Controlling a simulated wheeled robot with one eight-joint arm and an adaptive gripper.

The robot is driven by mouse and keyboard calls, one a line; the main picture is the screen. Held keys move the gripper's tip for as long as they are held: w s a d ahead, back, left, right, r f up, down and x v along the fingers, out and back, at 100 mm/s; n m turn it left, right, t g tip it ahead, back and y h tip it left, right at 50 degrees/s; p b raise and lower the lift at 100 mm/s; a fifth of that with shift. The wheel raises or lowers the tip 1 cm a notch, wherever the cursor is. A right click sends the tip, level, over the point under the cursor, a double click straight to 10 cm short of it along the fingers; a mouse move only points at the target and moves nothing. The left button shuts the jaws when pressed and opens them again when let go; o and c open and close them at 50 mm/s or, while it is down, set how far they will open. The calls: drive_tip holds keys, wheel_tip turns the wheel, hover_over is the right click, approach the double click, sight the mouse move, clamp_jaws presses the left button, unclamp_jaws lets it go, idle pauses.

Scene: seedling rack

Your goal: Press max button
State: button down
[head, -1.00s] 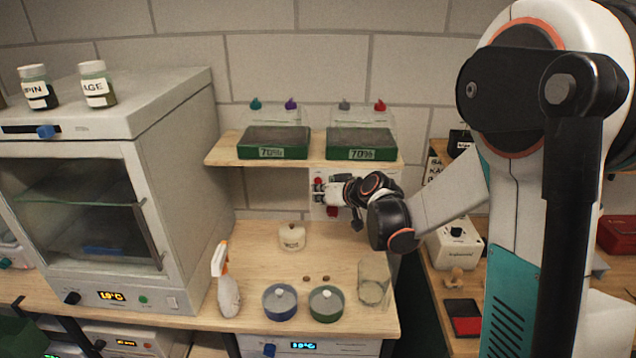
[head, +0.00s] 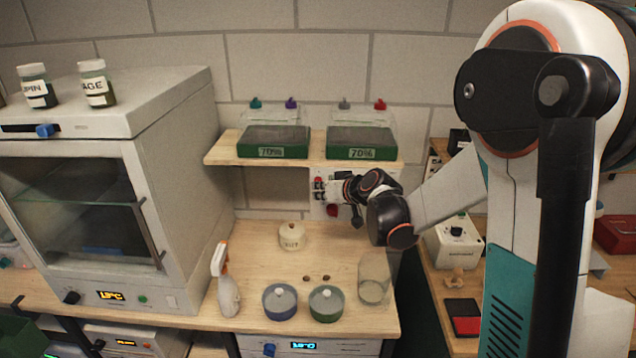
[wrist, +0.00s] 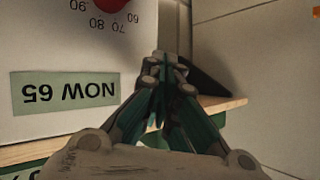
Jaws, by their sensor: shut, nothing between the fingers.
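A white control panel (head: 315,206) is on the back wall below the shelf, partly hidden by my arm. It has a red part (head: 318,182) and small dark parts at its upper left, and a red knob (head: 332,211) lower down. I cannot read which is the max button. In the wrist view the panel (wrist: 60,45) appears upside down, with a red dial knob (wrist: 112,3), numbers from 60 to 90, and a "NOW 65" label (wrist: 65,90). My gripper (wrist: 168,62) is shut and empty beside the panel. I cannot tell whether its tips touch anything.
The wooden shelf (head: 222,150) with two green trays lies above my gripper. A lidded white pot (head: 292,237), a glass jar (head: 374,280), two round lidded pots and a spray bottle (head: 226,285) stand on the bench. The bench middle is mostly clear.

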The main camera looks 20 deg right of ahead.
drive_tip(key=shift+w+d, duration=0.1)
drive_tip(key=shift+w, duration=0.25)
idle(0.7)
idle(0.4)
drive_tip(key=shift+s+a, duration=0.25)
drive_tip(key=shift+s, duration=0.5)
drive_tip(key=shift+s+a+b, duration=0.1)
drive_tip(key=shift+s+a, duration=0.15)
drive_tip(key=shift+s, duration=0.55)
drive_tip(key=shift+s+a+b, duration=0.15)
drive_tip(key=shift+s+a, duration=0.1)
drive_tip(key=shift+s, duration=0.55)
drive_tip(key=shift+s+a+b, duration=0.1)
drive_tip(key=shift+s+a, duration=0.15)
drive_tip(key=shift+s, duration=0.55)
drive_tip(key=s+f+g+h+b, duration=0.1)
drive_tip(key=s+f+b, duration=0.1)
drive_tip(key=s, duration=0.8)
drive_tip(key=s+f+g+h+b, duration=0.1)
drive_tip(key=s+b, duration=0.3)
drive_tip(key=s, duration=0.7)
drive_tip(key=s+f+m+g+h+b, duration=0.1)
drive_tip(key=s+f+g+h+b, duration=0.1)
drive_tip(key=s, duration=0.8)
drive_tip(key=shift+s+f+g+b, duration=0.2)
drive_tip(key=shift+f+g+b, duration=0.15)
drive_tip(key=shift+b, duration=0.4)
